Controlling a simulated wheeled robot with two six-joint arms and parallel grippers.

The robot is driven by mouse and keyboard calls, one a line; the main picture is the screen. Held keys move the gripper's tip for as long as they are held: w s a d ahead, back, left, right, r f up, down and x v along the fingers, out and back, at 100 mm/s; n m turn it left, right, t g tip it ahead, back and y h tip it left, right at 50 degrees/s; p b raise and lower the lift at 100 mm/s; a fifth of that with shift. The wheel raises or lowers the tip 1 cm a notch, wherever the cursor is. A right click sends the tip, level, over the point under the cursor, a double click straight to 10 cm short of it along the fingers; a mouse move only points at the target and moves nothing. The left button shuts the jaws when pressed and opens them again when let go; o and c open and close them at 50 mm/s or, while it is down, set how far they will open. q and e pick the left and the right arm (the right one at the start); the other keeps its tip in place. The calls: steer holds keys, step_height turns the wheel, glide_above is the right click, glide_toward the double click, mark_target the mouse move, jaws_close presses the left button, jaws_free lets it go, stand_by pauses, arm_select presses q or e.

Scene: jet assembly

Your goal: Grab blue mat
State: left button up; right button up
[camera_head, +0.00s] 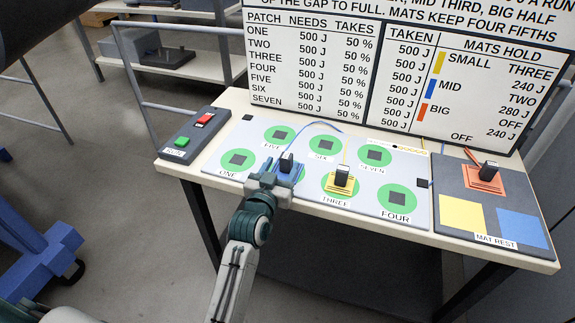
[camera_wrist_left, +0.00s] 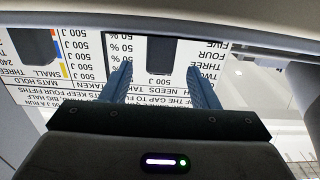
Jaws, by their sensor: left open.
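The blue mat (camera_head: 291,173) lies on the patch board in the spot labelled TWO, partly hidden by my left gripper. A dark upright handle (camera_head: 286,162) stands on it. My left gripper (camera_head: 275,168) is open at the near left edge of the mat, close to the handle; contact cannot be told. In the left wrist view its two fingers (camera_wrist_left: 160,82) are spread apart, with a dark shape (camera_wrist_left: 160,55) showing beyond and between them. I see no clear blue mat surface there. My right gripper is not in view.
A yellow mat (camera_head: 340,187) with a handle sits on THREE. An orange mat (camera_head: 484,179) sits on the mat rest (camera_head: 449,180), beside flat yellow and blue squares. A button box (camera_head: 192,135) is at left. A text board (camera_head: 330,60) stands behind; thin wires cross the patch board.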

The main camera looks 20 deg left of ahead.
mark_target(289, 155)
arm_select(q)
steer(key=w, duration=0.4)
steer(key=w+p, duration=0.1)
steer(key=w, duration=0.1)
steer(key=shift+w+d+f, duration=0.1)
steer(key=shift+w+f, duration=0.15)
steer(key=shift+f, duration=0.1)
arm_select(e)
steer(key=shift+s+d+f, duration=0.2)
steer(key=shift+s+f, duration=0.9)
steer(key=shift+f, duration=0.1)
arm_select(q)
steer(key=shift+c, duration=0.2)
steer(key=c, duration=1.1)
